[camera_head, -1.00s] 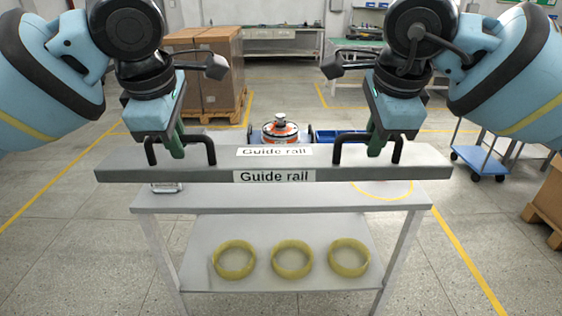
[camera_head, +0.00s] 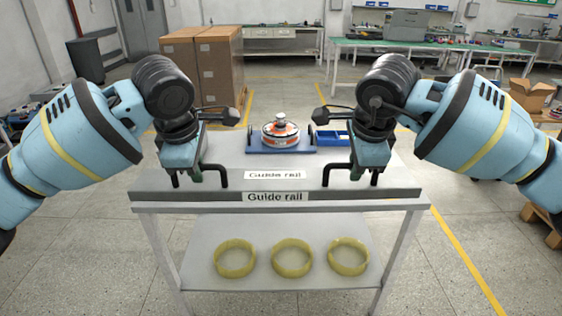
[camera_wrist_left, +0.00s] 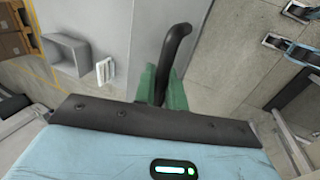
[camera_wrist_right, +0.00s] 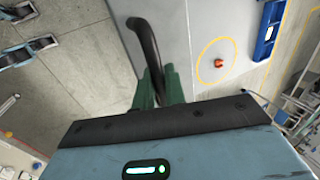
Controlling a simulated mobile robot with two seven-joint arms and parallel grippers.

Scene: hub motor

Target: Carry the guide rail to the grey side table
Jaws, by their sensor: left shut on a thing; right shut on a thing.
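The guide rail (camera_head: 277,196) is a long grey bar with two black handles and "Guide rail" labels. It lies level across the front edge of the grey table (camera_head: 255,157), at about tabletop height; I cannot tell whether it touches the top. My left gripper (camera_head: 195,177) is shut on the left handle (camera_wrist_left: 176,50). My right gripper (camera_head: 356,174) is shut on the right handle (camera_wrist_right: 148,45). In the wrist views, green fingers (camera_wrist_left: 161,88) (camera_wrist_right: 157,88) close around each handle.
An orange and white hub motor (camera_head: 281,133) on a blue base and a blue bin (camera_head: 333,139) stand at the table's back. Several yellow rings (camera_head: 292,258) lie on the lower shelf. Cardboard boxes (camera_head: 218,62) stand behind left. A yellow circle (camera_wrist_right: 234,57) marks the tabletop.

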